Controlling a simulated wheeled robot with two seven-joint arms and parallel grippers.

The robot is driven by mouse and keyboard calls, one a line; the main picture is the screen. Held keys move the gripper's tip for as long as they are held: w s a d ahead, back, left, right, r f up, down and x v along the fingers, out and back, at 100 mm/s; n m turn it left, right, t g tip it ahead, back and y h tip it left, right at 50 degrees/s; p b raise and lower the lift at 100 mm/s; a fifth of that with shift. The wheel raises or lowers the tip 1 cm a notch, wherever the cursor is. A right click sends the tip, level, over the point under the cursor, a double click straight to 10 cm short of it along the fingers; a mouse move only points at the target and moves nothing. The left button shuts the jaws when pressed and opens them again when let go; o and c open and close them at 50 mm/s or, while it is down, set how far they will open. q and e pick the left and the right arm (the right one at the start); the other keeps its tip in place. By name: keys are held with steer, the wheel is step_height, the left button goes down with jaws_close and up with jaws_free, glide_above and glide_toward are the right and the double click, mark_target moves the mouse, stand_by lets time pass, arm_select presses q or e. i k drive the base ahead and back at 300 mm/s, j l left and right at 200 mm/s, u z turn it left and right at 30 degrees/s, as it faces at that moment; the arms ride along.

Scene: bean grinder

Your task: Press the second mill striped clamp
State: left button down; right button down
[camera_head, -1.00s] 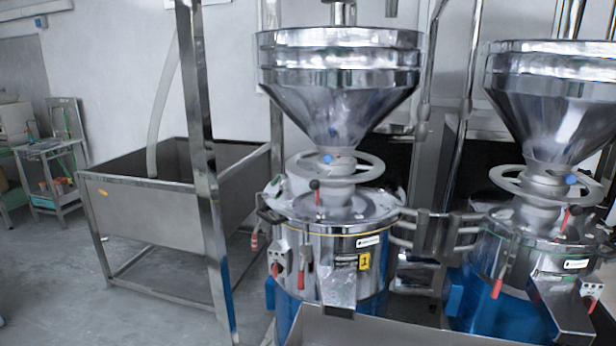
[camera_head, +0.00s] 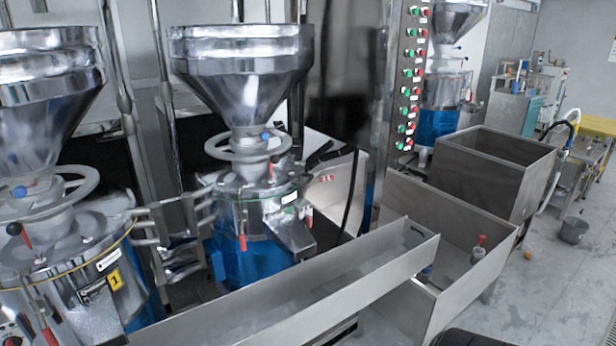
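Two metal mills with funnel hoppers and blue bases stand side by side. The nearer mill (camera_head: 65,255) at the left carries a yellow label (camera_head: 115,279) with a 1. The second mill (camera_head: 262,205) stands left of the middle, with a handwheel (camera_head: 222,152) and an outlet spout (camera_head: 290,235). A red-handled clamp (camera_head: 242,238) hangs on its front, and another red handle (camera_head: 309,215) shows at its right side. A red lever (camera_head: 271,168) is on top. Stripes on the clamps are too small to make out. Neither of my grippers is in view.
A long metal trough (camera_head: 300,310) runs across in front of the mills. Open metal bins (camera_head: 495,165) stand at the right. A panel of red and green buttons (camera_head: 409,85) is behind. Grey floor (camera_head: 560,290) is free at the right.

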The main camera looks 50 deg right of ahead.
mark_target(323, 179)
steer(key=z, duration=1.65)
steer(key=i+l+z, duration=0.4)
steer(key=i+l, duration=0.55)
